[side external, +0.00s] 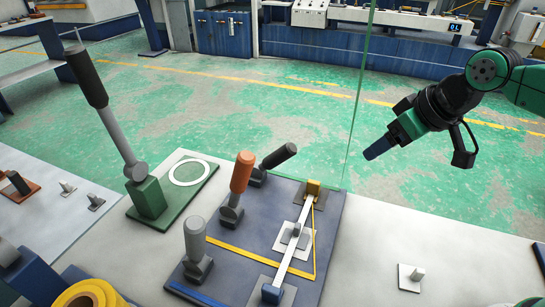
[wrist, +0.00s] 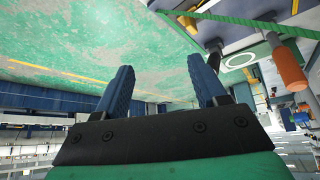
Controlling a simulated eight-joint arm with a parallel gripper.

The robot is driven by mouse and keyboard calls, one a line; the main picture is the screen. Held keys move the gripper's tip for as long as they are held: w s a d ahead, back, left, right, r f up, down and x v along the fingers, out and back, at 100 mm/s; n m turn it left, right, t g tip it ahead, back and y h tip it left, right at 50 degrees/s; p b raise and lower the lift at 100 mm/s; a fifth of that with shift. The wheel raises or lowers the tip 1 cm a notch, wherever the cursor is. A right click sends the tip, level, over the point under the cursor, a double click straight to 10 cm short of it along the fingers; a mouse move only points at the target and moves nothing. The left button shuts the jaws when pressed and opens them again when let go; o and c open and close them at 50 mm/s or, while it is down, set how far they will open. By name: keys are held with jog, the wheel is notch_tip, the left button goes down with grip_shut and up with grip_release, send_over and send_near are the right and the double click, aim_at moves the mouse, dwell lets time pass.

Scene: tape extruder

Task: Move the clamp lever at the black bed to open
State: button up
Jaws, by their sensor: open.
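The dark bed (side external: 240,230) is a slate plate on the white table. It carries a lever with an orange grip (side external: 242,172), tilted slightly, a lever with a black grip (side external: 279,156), leaning right, and an upright lever with a grey grip (side external: 194,238). I cannot tell which is the clamp lever. My gripper (side external: 373,150) is open and empty, in the air to the right of the bed and apart from every lever. In the wrist view its two blue fingers (wrist: 163,80) stand apart with nothing between them. The orange grip (wrist: 287,65) shows there at the right.
A green plate (side external: 205,200) left of the bed holds a tall black-handled lever (side external: 88,78) and a white ring (side external: 189,172). A pale strip (side external: 290,245) crosses the bed's right part. A yellow roll (side external: 90,294) sits front left. The table (side external: 400,230) right of the bed is mostly clear.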

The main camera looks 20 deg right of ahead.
jog(key=s+d+f+m+t+h, duration=0.1)
jog(key=s+d+f+m, duration=0.1)
jog(key=s+d, duration=0.15)
jog(key=s+a+r+n+g+y, duration=0.1)
jog(key=a+r+n, duration=0.3)
jog(key=a, duration=0.9)
jog(key=a+r+n+g+y, duration=0.1)
jog(key=a+r+n+y, duration=0.2)
jog(key=a, duration=1.1)
jog(key=shift+s+a+r+n+y, duration=0.3)
jog(key=shift+s+r+n+y, duration=0.1)
jog(key=shift+r+n, duration=0.55)
